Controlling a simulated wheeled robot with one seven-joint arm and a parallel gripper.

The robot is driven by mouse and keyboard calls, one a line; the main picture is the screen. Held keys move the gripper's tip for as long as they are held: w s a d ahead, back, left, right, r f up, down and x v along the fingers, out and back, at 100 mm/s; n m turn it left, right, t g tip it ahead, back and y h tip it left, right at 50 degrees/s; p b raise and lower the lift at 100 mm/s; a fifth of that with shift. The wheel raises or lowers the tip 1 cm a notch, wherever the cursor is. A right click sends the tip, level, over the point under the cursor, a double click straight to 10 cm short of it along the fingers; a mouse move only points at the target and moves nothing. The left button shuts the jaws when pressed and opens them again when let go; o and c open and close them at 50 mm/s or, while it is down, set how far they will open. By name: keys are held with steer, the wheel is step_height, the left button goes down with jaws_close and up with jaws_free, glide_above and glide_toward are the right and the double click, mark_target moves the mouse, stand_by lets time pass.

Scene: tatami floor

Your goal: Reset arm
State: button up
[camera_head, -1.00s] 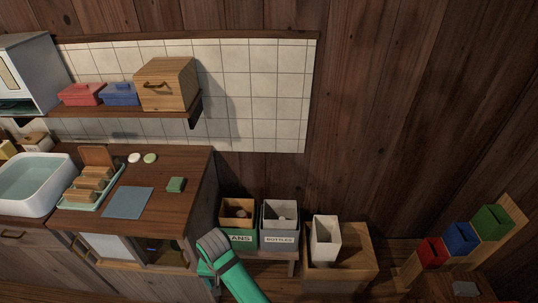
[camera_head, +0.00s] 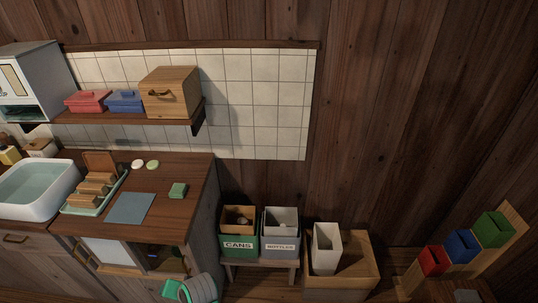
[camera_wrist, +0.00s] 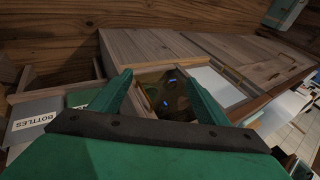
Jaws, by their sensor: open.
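My gripper (camera_wrist: 160,78) shows in the wrist view with its two green fingers spread apart and nothing between them. Beyond the fingers is an open cupboard compartment (camera_wrist: 167,92) in the wooden counter, with small items inside that are too dark to name. In the head view only a green and grey piece of my arm shows at the bottom edge, in front of the counter (camera_head: 192,205). The fingers are hidden there.
The cans bin (camera_head: 239,243) and bottles bin (camera_head: 281,247) stand on a low bench right of the counter. A wooden crate (camera_head: 357,270) holding a white container (camera_head: 326,249) is beside them. Red, blue and green boxes (camera_head: 461,243) stand at right.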

steer(key=s+d+r+m+t+h, duration=0.2)
steer(key=s+d+m+t+h, duration=0.2)
steer(key=s+d+t, duration=0.95)
steer(key=s+d+r+n+g+h, duration=0.1)
steer(key=s+d+r+n, duration=0.1)
steer(key=s+d+r, duration=0.2)
steer(key=s+d+r+n+h, duration=0.1)
steer(key=s+d+r, duration=0.4)
steer(key=s+d, duration=0.5)
steer(key=shift+d+r+n+g, duration=0.25)
steer(key=shift+d+n+g, duration=0.1)
steer(key=shift+d+n, duration=0.5)
